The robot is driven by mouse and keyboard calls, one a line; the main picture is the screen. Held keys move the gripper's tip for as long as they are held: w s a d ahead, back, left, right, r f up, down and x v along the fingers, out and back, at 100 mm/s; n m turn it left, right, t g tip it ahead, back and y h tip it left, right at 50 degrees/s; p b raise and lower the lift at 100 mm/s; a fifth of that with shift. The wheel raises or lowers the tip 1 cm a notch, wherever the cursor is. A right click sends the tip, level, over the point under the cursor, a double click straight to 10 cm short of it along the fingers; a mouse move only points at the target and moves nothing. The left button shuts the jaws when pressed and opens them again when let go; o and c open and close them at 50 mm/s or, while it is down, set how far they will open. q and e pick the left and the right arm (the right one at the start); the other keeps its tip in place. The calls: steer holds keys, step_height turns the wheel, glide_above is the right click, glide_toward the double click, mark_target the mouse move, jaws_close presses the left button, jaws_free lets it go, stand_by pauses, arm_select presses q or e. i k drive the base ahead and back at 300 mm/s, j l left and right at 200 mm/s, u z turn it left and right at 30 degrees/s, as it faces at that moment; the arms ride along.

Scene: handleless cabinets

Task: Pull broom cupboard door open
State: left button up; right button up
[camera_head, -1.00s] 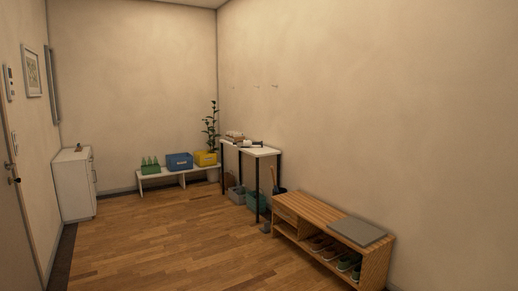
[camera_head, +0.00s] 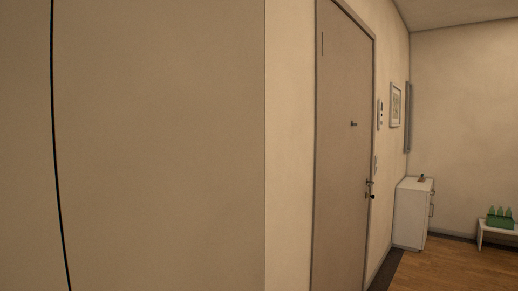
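A tall, flat, handleless beige panel (camera_head: 160,150) fills the left of the head view, very close to me. A dark vertical gap splits it from another flat panel (camera_head: 25,150) at the far left edge. These look like tall cupboard fronts, and both look shut. I cannot tell which one is the broom cupboard door. Their top and bottom edges are out of view. Neither of my grippers shows in this view.
A room door (camera_head: 343,150) with a handle stands shut right of the panels. A small white cabinet (camera_head: 411,214) stands beyond it. A low white bench (camera_head: 497,231) holds green bottles (camera_head: 499,217). Wooden floor (camera_head: 455,265) lies clear at the lower right.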

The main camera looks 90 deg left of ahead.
mark_target(158, 108)
steer(key=u, duration=3.15)
